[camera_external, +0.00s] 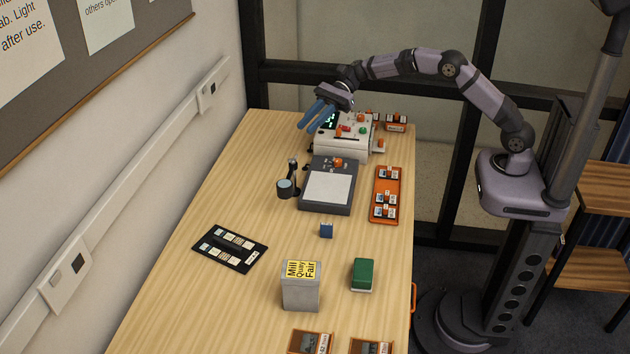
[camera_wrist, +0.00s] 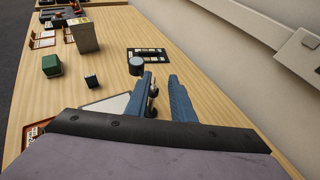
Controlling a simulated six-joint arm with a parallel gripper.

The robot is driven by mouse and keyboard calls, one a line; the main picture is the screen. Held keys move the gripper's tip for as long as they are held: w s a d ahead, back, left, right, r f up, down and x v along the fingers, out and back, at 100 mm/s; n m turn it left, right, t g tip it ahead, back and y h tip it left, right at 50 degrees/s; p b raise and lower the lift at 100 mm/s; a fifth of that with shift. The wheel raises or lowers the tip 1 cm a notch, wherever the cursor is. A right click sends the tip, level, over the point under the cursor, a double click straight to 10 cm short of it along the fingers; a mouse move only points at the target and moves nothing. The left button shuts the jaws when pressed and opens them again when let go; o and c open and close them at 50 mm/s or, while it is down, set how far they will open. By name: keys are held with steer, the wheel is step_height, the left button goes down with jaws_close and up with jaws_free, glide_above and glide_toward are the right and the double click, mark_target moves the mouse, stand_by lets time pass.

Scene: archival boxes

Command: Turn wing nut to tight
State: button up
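My gripper (camera_external: 310,122) has two blue fingers and is in the air beside the left end of the white instrument (camera_external: 344,146). In the wrist view my gripper (camera_wrist: 161,76) shows its fingers apart, with nothing held between them. I cannot tell for certain which part is the wing nut. A small orange knob (camera_external: 338,162) stands at the back of the grey flat-topped device (camera_external: 326,187). The white instrument also carries small orange, red and green parts. A dark jointed stand (camera_external: 287,187) is at the grey device's left, its round head (camera_wrist: 136,66) beyond my fingertips.
An orange tray (camera_external: 399,177) of small cards lies right of the grey device. A black card holder (camera_external: 229,247), small blue block (camera_external: 326,230), green box (camera_external: 363,274) and grey box (camera_external: 300,292) stand nearer the camera. The wall borders the table's left side.

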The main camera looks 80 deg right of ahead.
glide_toward(293, 160)
steer(key=shift+r+p+x, duration=0.15)
steer(key=shift+p+x, duration=0.45)
steer(key=shift+x, duration=1.3)
steer(key=shift+r+p+x, duration=0.15)
steer(key=shift+p+x, duration=0.4)
steer(key=shift+x, duration=1.35)
steer(key=shift+w, duration=0.2)
jaws_close()
